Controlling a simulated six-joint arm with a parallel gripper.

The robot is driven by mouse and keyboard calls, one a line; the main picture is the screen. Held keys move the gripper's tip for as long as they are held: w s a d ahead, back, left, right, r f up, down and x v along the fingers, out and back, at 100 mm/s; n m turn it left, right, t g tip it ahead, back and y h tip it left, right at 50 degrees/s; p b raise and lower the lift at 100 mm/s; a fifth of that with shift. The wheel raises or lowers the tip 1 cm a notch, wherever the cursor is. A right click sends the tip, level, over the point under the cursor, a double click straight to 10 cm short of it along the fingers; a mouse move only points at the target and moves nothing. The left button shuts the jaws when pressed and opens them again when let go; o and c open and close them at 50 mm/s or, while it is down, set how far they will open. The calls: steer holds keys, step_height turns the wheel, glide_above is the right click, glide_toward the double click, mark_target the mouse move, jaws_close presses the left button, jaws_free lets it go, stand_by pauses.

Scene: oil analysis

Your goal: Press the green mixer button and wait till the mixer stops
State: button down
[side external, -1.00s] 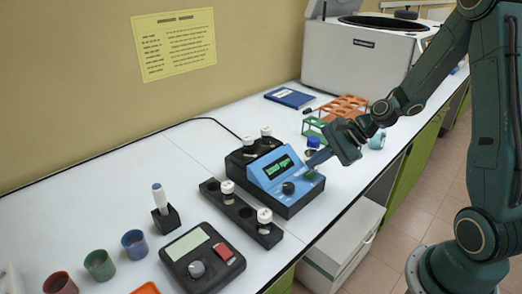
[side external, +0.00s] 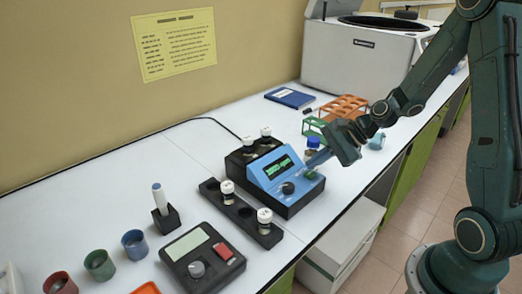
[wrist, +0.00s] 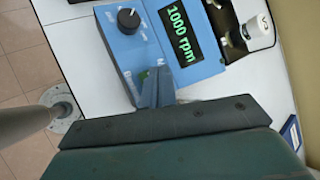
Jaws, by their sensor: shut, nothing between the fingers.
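The mixer (side external: 283,178) is a blue console on a black base, with a dark knob (side external: 288,187) and a lit green display. In the wrist view the display (wrist: 178,32) reads 1000 rpm. Vials with white caps (side external: 266,132) stand in the mixer's rear part. My gripper (side external: 314,164) is shut and empty, its tips down at the right end of the console, over the button area. In the wrist view the fingers (wrist: 157,88) cover most of that spot; only a bit of green (wrist: 142,76) shows beside them. I cannot tell whether they touch the button.
A black rack (side external: 238,211) with capped vials stands in front of the mixer. A scale-like device (side external: 202,258) is nearer the camera. Green and orange racks (side external: 343,108) and a large white machine (side external: 355,62) stand behind.

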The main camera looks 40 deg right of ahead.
mark_target(314, 173)
steer(key=shift+f, duration=0.85)
stand_by(1.0)
steer(key=shift+r, duration=0.95)
steer(key=shift+r, duration=2.5)
steer(key=shift+a, duration=0.1)
